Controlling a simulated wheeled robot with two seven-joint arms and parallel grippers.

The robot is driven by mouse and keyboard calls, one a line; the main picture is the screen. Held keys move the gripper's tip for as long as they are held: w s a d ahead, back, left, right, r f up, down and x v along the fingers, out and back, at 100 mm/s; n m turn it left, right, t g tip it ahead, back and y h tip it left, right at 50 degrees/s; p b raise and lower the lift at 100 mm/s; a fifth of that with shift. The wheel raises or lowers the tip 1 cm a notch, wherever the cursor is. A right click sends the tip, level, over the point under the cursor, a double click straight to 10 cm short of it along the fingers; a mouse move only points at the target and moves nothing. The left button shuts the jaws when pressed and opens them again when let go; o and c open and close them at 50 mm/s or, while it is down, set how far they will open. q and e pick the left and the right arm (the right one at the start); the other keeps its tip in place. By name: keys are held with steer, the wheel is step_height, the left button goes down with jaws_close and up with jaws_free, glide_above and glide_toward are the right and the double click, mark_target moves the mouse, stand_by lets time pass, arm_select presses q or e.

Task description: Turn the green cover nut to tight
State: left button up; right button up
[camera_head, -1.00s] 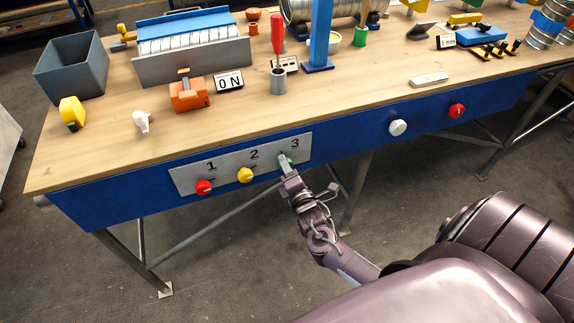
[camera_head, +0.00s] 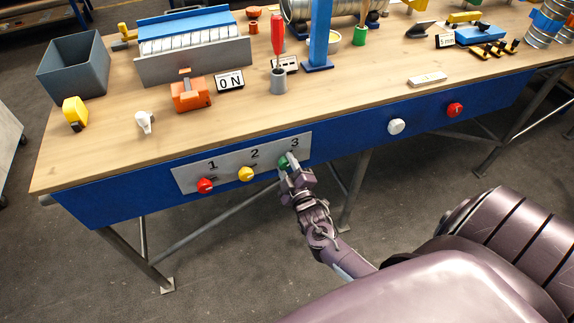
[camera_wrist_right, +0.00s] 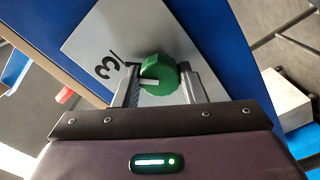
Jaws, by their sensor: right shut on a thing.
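The green cover nut (camera_head: 284,162) is on the grey plate (camera_head: 228,177) on the blue front of the bench, under the number 3. In the right wrist view the green nut (camera_wrist_right: 160,75) is faceted, with a white pointer mark on it. My right gripper (camera_head: 288,163) has its fingers on either side of the nut; in the right wrist view the gripper (camera_wrist_right: 160,85) is shut on it. Its fingers partly hide the nut in the head view. My left gripper is not in view.
A red knob (camera_head: 205,186) and a yellow knob (camera_head: 245,174) sit left of the nut on the same plate. A white knob (camera_head: 396,127) and a red button (camera_head: 455,110) are farther right.

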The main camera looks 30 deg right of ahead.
steer(key=m, duration=0.4)
steer(key=shift+m, duration=1.6)
steer(key=shift+f, duration=0.1)
steer(key=o, duration=1)
steer(key=v, duration=0.7)
steer(key=shift+s+a, duration=0.1)
steer(key=shift+s, duration=0.3)
